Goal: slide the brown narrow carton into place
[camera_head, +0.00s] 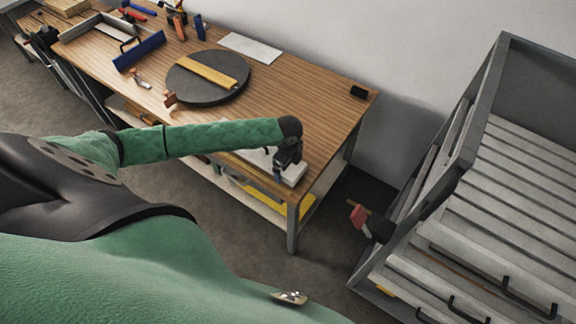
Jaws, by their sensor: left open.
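I cannot make out a brown narrow carton for certain in the head view. My left gripper (283,168) is at the end of the green arm reaching in from the left, above the near right corner of the wooden workbench. It is dark and small, and the gap between its fingers is hard to see; nothing shows held in it. A pale flat piece (262,157) shows just under and beside it, partly hidden by the arm. My right gripper is not in view.
The wooden workbench (318,95) carries a dark round plate (215,97) with a yellow strip (207,70), a blue bar (139,51), a light sheet (251,47) and several tools. A grey metal rack (470,150) with slats and black handles stands right.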

